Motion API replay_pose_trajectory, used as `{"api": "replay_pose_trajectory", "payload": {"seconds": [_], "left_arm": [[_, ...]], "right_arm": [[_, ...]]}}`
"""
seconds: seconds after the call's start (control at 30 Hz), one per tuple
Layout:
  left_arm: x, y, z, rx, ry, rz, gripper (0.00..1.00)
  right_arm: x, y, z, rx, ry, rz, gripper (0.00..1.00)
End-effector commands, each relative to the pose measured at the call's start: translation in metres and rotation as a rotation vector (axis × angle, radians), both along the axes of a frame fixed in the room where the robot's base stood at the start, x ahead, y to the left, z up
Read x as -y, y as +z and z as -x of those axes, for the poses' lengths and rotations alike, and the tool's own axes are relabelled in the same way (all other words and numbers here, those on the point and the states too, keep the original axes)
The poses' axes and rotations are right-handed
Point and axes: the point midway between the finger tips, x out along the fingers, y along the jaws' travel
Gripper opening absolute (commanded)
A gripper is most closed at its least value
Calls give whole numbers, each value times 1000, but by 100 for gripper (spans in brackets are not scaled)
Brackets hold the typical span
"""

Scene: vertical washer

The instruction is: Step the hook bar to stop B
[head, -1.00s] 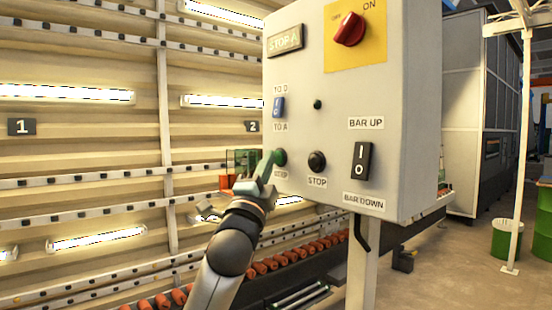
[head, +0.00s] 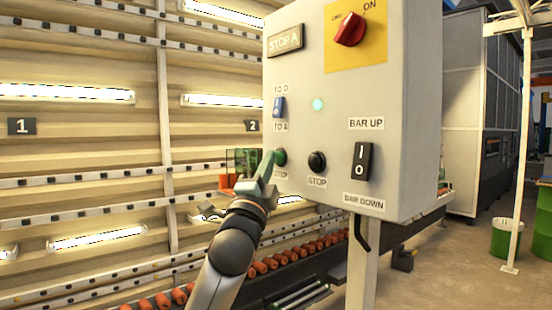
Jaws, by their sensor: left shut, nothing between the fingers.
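The grey control box (head: 350,200) fills the middle right. Its sign (head: 285,40) reads STOP A. The green button (head: 281,157) is at the box's lower left, its label partly covered. My left gripper (head: 266,167) is shut and empty, its tip at the green button; I cannot tell if it presses it. The indicator lamp (head: 319,104) glows pale green. The black STOP button (head: 317,161) and the BAR UP/BAR DOWN rocker (head: 362,161) are to the right. I cannot make out the hook bar. My right gripper is out of view.
A red rotary switch (head: 350,29) is on a yellow plate at the box's top. A lit ribbed wall (head: 80,140) with number plates stands on the left. Orange rollers (head: 290,255) run below. A green drum (head: 506,238) stands on the right floor.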

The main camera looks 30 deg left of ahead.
Motion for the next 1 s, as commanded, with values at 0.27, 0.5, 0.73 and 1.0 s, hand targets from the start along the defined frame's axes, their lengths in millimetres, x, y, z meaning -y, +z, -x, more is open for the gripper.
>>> {"api": "replay_pose_trajectory", "payload": {"seconds": [0.27,0.5,0.73,1.0], "left_arm": [[-5,-1,13,-1,0,-1,0],[-5,-1,14,-2,0,0,0],[-10,0,25,1,2,-1,0],[-21,-1,50,-2,2,-2,0]], "right_arm": [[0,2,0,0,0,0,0],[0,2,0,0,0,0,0],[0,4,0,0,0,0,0],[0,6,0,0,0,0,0]]}}
